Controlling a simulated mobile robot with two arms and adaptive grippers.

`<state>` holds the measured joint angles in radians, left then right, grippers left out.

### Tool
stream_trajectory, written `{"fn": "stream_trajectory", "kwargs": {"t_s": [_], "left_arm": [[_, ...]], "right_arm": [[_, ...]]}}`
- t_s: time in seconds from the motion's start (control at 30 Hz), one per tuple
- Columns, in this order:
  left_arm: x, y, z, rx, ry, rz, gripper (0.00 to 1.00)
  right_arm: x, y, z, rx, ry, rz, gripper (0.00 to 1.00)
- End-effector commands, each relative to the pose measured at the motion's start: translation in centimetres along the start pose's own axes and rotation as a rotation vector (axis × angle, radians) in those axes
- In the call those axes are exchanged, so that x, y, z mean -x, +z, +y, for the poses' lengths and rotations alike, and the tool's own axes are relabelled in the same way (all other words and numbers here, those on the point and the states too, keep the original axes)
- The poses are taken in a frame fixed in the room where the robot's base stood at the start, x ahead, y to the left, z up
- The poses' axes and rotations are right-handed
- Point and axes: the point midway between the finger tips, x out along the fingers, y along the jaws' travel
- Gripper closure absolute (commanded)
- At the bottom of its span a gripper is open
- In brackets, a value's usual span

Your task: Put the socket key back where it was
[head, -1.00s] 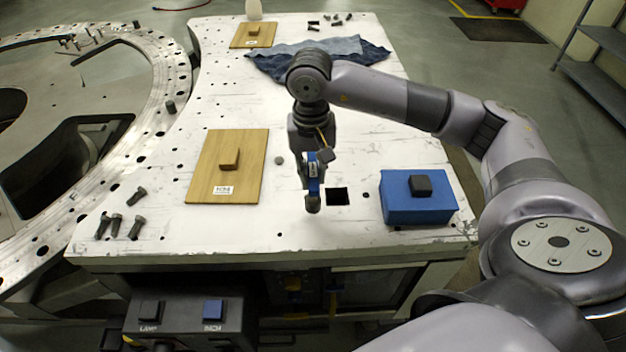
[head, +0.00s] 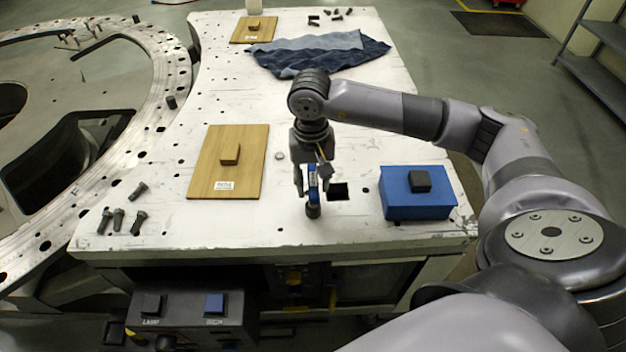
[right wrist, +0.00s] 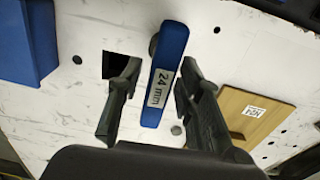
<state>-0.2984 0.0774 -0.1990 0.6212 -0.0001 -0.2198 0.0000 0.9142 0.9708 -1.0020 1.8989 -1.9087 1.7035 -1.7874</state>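The socket key (head: 312,184) has a blue handle and a dark socket end; it stands roughly upright on the white table (head: 290,230), just left of a black square (head: 338,192). In the right wrist view, the key (right wrist: 165,75) shows its label "24 mm". My right gripper (head: 312,182) is lowered over the key. In the right wrist view, its fingers (right wrist: 160,108) are apart on either side of the blue handle, with a visible gap on both sides. I cannot tell whether the socket end sits on anything under it. My left gripper is not in view.
A wooden board (head: 204,177) with a block and label lies left of the key. A blue box (head: 415,208) with a dark block on top stands right. A blue cloth (head: 320,55) lies further back.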

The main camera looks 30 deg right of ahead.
Motion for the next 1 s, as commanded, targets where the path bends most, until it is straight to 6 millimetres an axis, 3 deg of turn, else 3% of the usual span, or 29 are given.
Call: {"fn": "stream_trajectory", "kwargs": {"t_s": [0.47,0.8,1.0], "left_arm": [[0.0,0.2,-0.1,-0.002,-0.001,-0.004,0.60],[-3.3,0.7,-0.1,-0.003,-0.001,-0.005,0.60],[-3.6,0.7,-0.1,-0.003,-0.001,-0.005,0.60]], "right_arm": [[0.7,-0.1,-0.1,0.000,-0.002,0.003,0.63],[7.9,-0.1,-0.1,0.002,-0.006,0.007,0.63],[11.2,-0.1,0.0,0.000,-0.001,0.003,0.63]]}}
